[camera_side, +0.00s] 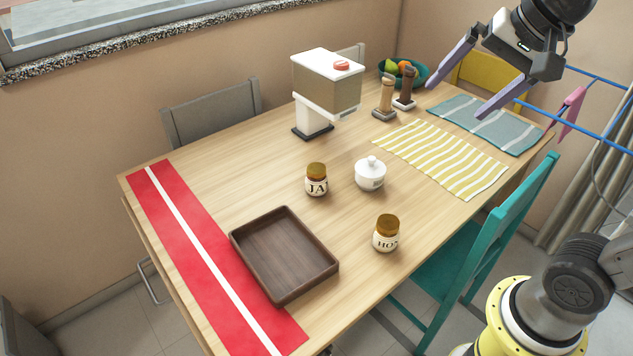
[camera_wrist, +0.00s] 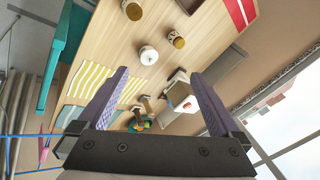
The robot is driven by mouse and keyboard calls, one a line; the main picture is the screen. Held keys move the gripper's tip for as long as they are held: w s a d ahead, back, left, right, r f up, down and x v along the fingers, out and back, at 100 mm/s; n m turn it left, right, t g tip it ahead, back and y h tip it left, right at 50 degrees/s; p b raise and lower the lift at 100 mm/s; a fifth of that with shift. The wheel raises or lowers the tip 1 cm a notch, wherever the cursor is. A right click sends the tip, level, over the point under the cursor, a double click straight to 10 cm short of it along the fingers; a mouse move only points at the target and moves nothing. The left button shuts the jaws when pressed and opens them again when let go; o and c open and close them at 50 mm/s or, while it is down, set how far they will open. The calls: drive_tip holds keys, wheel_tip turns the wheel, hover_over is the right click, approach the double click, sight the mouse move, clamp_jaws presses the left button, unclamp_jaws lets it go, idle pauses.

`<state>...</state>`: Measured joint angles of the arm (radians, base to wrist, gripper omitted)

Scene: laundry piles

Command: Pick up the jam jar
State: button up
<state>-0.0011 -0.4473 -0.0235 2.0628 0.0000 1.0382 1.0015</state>
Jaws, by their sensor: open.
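The jam jar (camera_side: 316,180) stands upright on the table, with a brown lid and a label reading "JA". It is left of a white lidded sugar pot (camera_side: 370,174). A similar jar labelled "HO" (camera_side: 386,234) stands nearer the front. In the wrist view the jam jar (camera_wrist: 176,39) is beside the white pot (camera_wrist: 148,55), and the other jar (camera_wrist: 132,10) is at the top edge. My gripper (camera_side: 457,98) is open and empty, raised above the table's far right end, well away from the jam jar. Its two purple fingers frame the wrist view (camera_wrist: 158,85).
A dark wooden tray (camera_side: 235,240) and a red runner (camera_side: 150,200) lie left of the jars. A white-topped dispenser (camera_side: 327,82), two mills (camera_side: 384,98) and a fruit bowl (camera_side: 420,72) stand at the back. Striped cloths (camera_side: 440,158) lie flat at right. Table around the jam jar is clear.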

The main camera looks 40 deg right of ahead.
drive_tip(key=w+r+m, duration=0.2)
drive_tip(key=w+m, duration=0.1)
drive_tip(key=w, duration=0.4)
drive_tip(key=m+g, duration=0.5)
drive_tip(key=m, duration=0.2)
hover_over(318, 168)
wheel_tip(318, 168, down, 22)
drive_tip(key=shift+g, duration=0.4)
wheel_tip(318, 168, down, 14)
drive_tip(key=shift+f, duration=0.15)
drive_tip(key=shift+w+a+f, duration=0.1)
drive_tip(key=shift+a+f, duration=0.05)
drive_tip(key=shift+f, duration=2.85)
drive_tip(key=shift+r, duration=0.1)
clamp_jaws()
